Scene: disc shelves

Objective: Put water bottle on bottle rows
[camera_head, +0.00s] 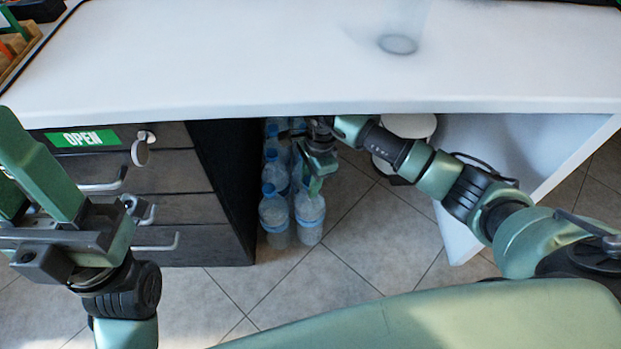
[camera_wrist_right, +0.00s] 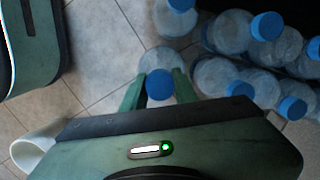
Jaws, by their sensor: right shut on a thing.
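Clear water bottles with blue caps stand in rows on the floor under the counter, beside the drawer cabinet. The nearest left bottle (camera_head: 273,218) stands at the front of the rows. My right gripper (camera_head: 315,182) is low under the counter, shut on the water bottle (camera_head: 309,215) at the front right. In the right wrist view, the held bottle's blue cap (camera_wrist_right: 160,85) lies between the two green fingers, and the bottle looks upright. Whether its base touches the floor I cannot tell. My left gripper (camera_head: 40,175) is at the left edge, away from the bottles; its jaw gap is unclear.
The white counter (camera_head: 250,60) overhangs the bottles and my right forearm. The dark drawer cabinet (camera_head: 160,205) with metal handles is close on the left. A white round object (camera_head: 408,126) stands behind my right arm. Tiled floor (camera_head: 350,240) in front is clear.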

